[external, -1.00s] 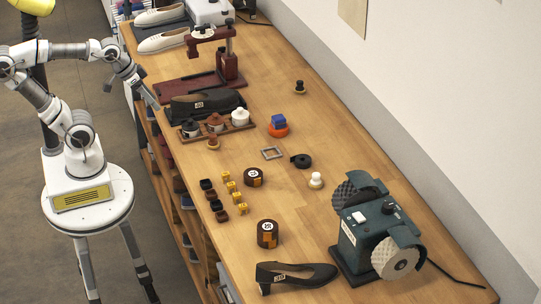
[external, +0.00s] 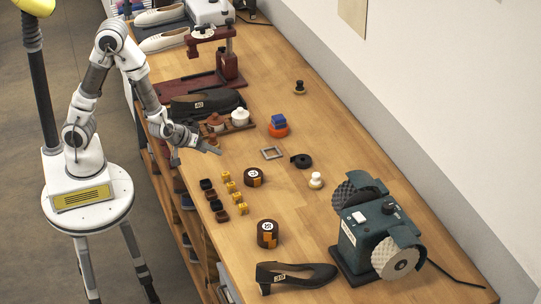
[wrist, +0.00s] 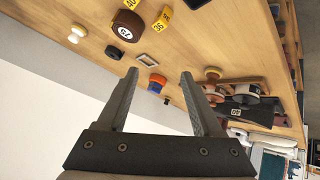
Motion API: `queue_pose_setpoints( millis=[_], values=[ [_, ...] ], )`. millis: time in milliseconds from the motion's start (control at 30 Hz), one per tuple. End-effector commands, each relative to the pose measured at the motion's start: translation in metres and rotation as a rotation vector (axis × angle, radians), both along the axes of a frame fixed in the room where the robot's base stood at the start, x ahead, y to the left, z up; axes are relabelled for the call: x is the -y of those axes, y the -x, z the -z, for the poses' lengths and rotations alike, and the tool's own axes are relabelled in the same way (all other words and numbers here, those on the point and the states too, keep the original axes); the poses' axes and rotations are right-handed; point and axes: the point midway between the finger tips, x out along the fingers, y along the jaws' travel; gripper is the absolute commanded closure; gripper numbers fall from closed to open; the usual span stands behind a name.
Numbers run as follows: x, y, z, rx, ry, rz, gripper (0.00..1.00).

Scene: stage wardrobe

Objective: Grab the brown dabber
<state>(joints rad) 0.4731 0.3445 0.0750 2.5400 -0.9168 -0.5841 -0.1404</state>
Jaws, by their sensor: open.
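The brown dabber (external: 212,138), a small knobbed piece, stands on the bench just in front of the jar rack in the external view, partly hidden by my gripper (external: 214,150). In the wrist view what looks like the same dabber (wrist: 213,72) shows as a tan knob beyond the right fingertip, next to the rack. My gripper (wrist: 158,76) is open and empty, its fingers pointing over the bench. I cannot tell the exact gap between fingers and dabber.
The jar rack (external: 240,127) and a black shoe (external: 205,103) lie close behind. An orange dish with a blue block (external: 278,127), a grey square frame (external: 271,153) and a brown numbered roll (external: 253,177) are nearby. A white dabber (external: 315,180) stands farther right.

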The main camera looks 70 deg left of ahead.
Motion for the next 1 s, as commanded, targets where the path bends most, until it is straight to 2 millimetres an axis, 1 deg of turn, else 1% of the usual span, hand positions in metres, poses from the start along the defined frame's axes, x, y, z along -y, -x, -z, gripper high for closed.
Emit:
queue_pose_setpoints(
  millis=[33, 100, 200, 333, 500, 667, 833, 1000],
  values=[
    [-0.008, 0.005, 0.014, 0.0, -0.049, -0.035, 0.33],
    [-0.021, 0.011, 0.026, 0.02, -0.12, -0.09, 0.33],
    [-0.041, 0.022, 0.037, 0.056, -0.233, -0.154, 0.33],
    [-0.062, 0.035, 0.041, 0.103, -0.369, -0.208, 0.33],
    [-0.076, 0.044, 0.038, 0.147, -0.476, -0.239, 0.33],
    [-0.083, 0.042, 0.042, 0.16, -0.498, -0.248, 0.33],
    [-0.097, 0.028, 0.052, 0.161, -0.496, -0.251, 0.33],
    [-0.101, 0.021, 0.055, 0.16, -0.494, -0.248, 0.33]
  ],
)
